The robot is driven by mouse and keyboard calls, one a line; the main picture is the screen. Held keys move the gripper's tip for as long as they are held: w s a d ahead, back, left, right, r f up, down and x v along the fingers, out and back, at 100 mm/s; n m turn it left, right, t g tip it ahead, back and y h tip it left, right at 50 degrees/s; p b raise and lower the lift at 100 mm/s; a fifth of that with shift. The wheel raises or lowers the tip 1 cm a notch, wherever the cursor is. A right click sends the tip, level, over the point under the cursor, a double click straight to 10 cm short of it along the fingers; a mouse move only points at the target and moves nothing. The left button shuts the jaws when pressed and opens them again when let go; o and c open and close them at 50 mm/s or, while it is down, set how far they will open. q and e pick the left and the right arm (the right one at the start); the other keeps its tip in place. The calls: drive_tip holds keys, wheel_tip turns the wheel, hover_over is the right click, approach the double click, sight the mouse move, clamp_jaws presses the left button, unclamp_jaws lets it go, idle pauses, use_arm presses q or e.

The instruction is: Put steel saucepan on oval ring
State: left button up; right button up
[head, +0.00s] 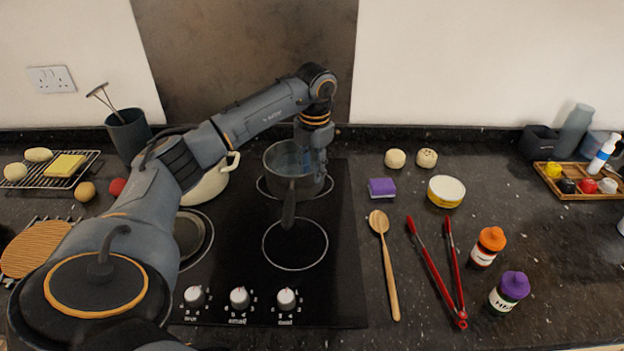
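The steel saucepan (283,185) is at the back right of the black hob, with its dark handle (288,208) pointing to the front. It appears upright over the back right ring (260,189), whose outline shows on both sides of the pan and looks wider than it is deep, like an oval. Whether the pan base touches the hob is hard to tell. My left gripper (316,168) is at the pan's right rim, pointing down. Its fingertips are partly hidden, so its grip on the rim is unclear. My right gripper is not in view.
A round front right ring (295,266) is bare. A cream pot (207,187) stands at the back left, partly behind my arm. A purple sponge (382,188), wooden spoon (388,270), red tongs (436,273) and bottles (488,247) lie or stand right of the hob.

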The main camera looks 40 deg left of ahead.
use_arm(q)
wheel_tip(320, 180, up, 9)
drive_tip(key=b, duration=0.1)
drive_tip(key=shift+d+f, duration=0.2)
